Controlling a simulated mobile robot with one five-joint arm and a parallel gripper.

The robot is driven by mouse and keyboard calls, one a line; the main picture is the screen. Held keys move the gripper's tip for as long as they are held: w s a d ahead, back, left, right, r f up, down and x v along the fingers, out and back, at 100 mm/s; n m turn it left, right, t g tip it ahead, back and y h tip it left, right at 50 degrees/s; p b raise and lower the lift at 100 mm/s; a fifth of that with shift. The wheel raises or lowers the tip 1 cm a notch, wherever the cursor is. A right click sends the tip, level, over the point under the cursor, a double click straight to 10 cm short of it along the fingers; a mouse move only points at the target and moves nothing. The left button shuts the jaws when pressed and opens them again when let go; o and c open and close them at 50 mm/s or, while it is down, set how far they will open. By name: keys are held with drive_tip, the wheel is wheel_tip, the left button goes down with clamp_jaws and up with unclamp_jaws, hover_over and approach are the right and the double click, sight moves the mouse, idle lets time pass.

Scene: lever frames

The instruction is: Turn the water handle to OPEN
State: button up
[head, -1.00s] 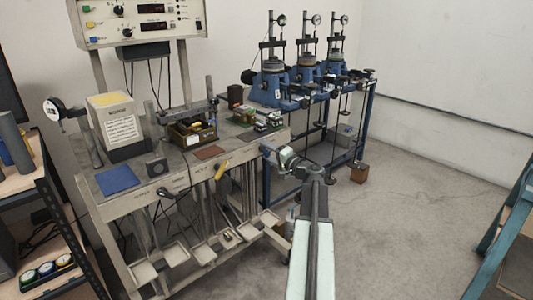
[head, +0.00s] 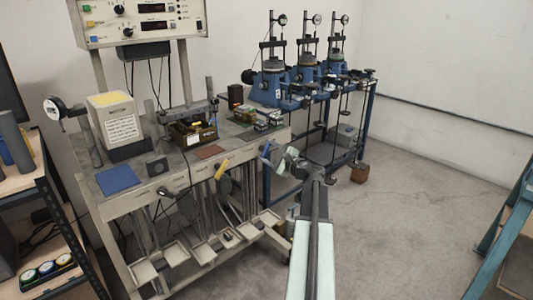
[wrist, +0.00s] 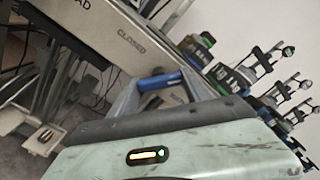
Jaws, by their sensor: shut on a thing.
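The blue handle (head: 266,152) sticks out at the right end of the bench's front panel. It also shows in the wrist view (wrist: 158,80), lying between the two grey fingers. My gripper (head: 274,158) is shut on the blue handle at that corner; in the wrist view it also shows (wrist: 160,88), its wrist body covering the lower part. A printed CLOSED label (wrist: 130,41) is on the panel just above the handle in the wrist view. The handle's pivot is hidden, and I cannot read an OPEN mark.
A yellow handle (head: 221,169) and a dark knob (head: 165,192) sit further left on the same panel. Blue presses (head: 270,85) stand on a frame behind my gripper. Metal trays (head: 203,252) jut out below the bench. The floor to the right is clear.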

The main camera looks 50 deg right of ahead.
drive_tip(key=shift+m, duration=0.8)
drive_tip(key=o, duration=1.4)
drive_tip(key=shift+c, duration=0.2)
drive_tip(key=s, duration=0.7)
drive_tip(key=shift+s+a, duration=0.3)
drive_tip(key=shift+s, duration=0.05)
